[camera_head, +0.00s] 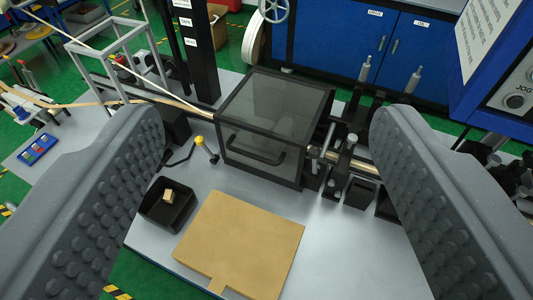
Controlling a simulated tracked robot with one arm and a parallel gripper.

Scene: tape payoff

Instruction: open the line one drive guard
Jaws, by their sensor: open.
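The drive guard (270,112) is a dark-framed box with smoky clear panels, standing on the grey machine bed in the upper middle of the view. It appears shut. A black bar handle (254,150) runs across its front face. My gripper (268,145) is open, with one ribbed grey finger at the left and one at the right. The guard shows between the fingers, farther off, and nothing is held. No line number can be read on the guard.
A yellow-knobbed lever (203,147) stands just left of the guard. A black bin (167,205) with a small tan block and a tan board (240,243) lie in front. Rollers and clamps (345,155) crowd the right side. Blue cabinets (330,40) stand behind.

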